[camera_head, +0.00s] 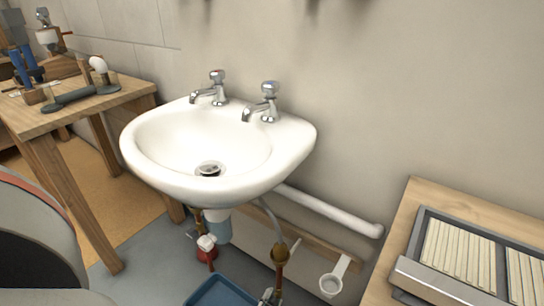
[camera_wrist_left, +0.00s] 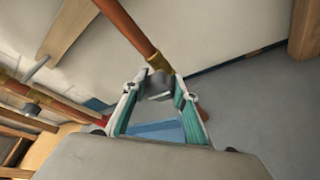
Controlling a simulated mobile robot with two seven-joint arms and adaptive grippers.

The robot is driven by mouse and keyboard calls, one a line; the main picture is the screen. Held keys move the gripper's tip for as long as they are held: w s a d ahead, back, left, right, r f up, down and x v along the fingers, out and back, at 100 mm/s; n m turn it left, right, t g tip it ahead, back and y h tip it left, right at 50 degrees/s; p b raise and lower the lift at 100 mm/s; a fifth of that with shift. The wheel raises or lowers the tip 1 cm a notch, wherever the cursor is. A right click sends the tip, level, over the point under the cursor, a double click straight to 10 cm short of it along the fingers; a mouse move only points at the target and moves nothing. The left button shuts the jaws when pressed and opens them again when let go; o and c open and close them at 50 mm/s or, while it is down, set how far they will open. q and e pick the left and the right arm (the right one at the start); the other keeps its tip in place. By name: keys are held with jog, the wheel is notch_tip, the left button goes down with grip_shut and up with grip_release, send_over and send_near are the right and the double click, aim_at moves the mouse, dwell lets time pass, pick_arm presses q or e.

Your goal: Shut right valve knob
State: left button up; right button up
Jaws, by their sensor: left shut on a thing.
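My left gripper (camera_wrist_left: 158,88) is shut around a small grey part at the end of a copper pipe (camera_wrist_left: 118,22), just beyond a brass fitting (camera_wrist_left: 158,63); this looks like the right valve knob (camera_wrist_left: 159,83). The knob's turn angle cannot be told. My right gripper is not in view.
A white sink (camera_head: 220,187) with two chrome taps hangs above the pipes. A red valve part (camera_head: 207,251) is on the left pipe. A blue tray (camera_head: 222,292) lies on the floor. A white waste pipe (camera_head: 330,209) runs along the wall. Wooden tables stand on both sides.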

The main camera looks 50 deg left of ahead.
aim_at(272, 298)
pick_arm(q)
jog(key=o, duration=1.1)
jog(key=shift+r, duration=5)
